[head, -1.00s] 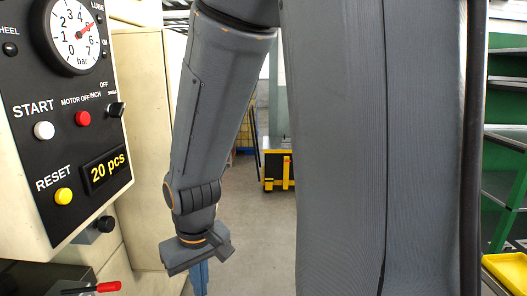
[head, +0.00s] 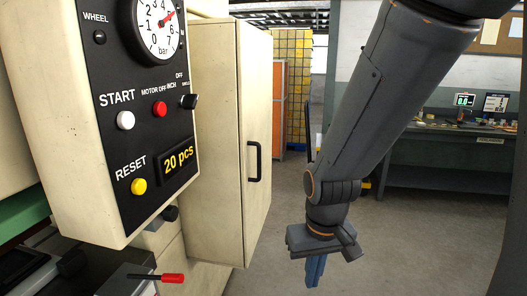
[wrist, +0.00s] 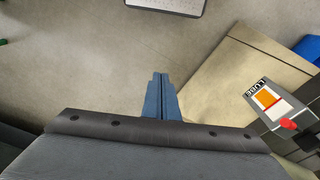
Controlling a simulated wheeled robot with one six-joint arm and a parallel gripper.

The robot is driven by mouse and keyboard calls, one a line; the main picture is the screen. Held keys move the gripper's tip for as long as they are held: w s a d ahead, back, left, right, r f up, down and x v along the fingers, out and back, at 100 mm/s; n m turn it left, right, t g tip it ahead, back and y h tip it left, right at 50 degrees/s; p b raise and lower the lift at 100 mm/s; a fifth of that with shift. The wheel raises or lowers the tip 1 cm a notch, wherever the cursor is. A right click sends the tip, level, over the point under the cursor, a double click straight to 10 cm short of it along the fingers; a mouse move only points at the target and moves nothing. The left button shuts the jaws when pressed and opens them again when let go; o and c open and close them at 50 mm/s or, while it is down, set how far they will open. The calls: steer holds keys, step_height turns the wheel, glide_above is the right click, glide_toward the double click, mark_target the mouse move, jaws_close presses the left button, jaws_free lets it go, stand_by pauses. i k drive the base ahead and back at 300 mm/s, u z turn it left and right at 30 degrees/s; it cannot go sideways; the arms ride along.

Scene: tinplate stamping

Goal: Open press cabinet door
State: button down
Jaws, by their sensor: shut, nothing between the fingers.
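The cream press cabinet door (head: 224,150) stands at the left-centre of the head view, beside the control panel. My gripper (head: 315,272) hangs to the right of the handle and lower, pointing down, apart from the door. Its blue fingers are together and empty. In the wrist view the gripper (wrist: 161,90) is above the bare floor, with a cream cabinet surface (wrist: 235,75) to its right.
The control panel (head: 95,110) with gauge and buttons juts out at the left. A red-handled lever (head: 172,278) is below it. A workbench (head: 455,150) stands at the back right. The floor (head: 400,235) around my gripper is clear.

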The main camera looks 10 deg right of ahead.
mark_target(255, 46)
steer(key=k, duration=0.45)
steer(key=z, duration=0.35)
steer(key=i, duration=1.3)
steer(key=u, duration=0.25)
